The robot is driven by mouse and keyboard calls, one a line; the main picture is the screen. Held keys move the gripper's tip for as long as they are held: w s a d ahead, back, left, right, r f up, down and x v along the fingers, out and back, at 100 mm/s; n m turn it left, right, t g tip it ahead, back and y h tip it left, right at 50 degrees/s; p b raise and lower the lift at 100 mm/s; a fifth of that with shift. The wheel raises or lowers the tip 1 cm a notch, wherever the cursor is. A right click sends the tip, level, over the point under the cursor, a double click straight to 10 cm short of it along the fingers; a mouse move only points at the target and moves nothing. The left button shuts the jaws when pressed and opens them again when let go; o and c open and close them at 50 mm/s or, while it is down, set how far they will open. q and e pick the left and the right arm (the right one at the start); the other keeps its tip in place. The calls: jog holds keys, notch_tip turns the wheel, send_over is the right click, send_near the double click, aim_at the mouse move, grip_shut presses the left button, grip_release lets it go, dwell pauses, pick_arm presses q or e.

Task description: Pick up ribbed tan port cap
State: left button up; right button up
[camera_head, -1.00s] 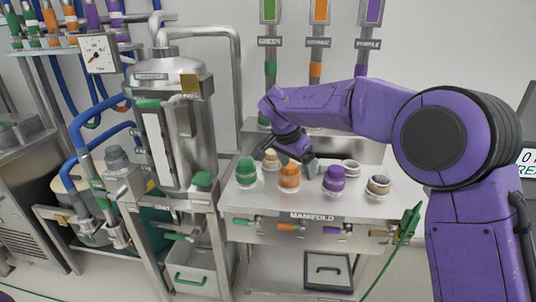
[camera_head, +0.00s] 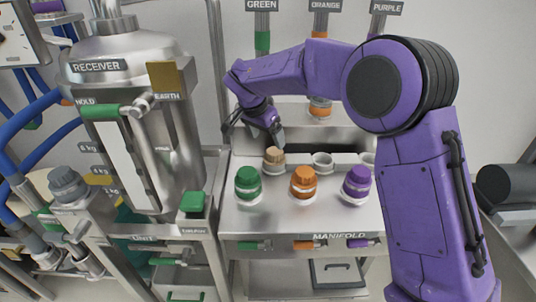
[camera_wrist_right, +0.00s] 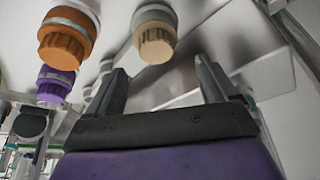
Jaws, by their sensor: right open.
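The ribbed tan port cap (camera_head: 274,156) sits upright on a port at the back of the manifold top, behind and between the green cap and the orange cap. In the right wrist view the tan cap (camera_wrist_right: 156,38) is at upper centre, beyond the fingertips. My right gripper (camera_head: 254,130) is just behind and above the tan cap, slightly to its left. In the wrist view the right gripper's fingers (camera_wrist_right: 163,72) are wide apart with nothing between them. My left gripper is in neither view.
The green cap (camera_head: 248,181), orange cap (camera_head: 303,181) and purple cap (camera_head: 356,182) stand in a row in front. A bare port ring (camera_head: 322,162) is right of the tan cap. The steel receiver (camera_head: 125,75) stands at left.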

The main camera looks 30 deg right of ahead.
aim_at(274, 151)
jog(key=shift+s+d+f, duration=0.2)
jog(key=shift+d+f, duration=0.1)
jog(key=shift+f, duration=0.15)
jog(key=shift+s+d+f, duration=0.15)
jog(key=shift+d+f, duration=0.1)
jog(key=shift+f, duration=0.15)
jog(key=x, duration=0.4)
jog(key=shift+w+d+f+p, duration=0.1)
jog(key=shift+w+f+p, duration=0.2)
jog(key=shift+w, duration=0.1)
jog(key=shift+s+d+f, duration=0.1)
jog(key=shift+d+f, duration=0.05)
jog(key=shift+f, duration=0.15)
jog(key=c, duration=1)
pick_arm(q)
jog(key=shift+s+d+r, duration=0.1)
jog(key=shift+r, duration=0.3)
pick_arm(e)
jog(key=shift+r, duration=0.1)
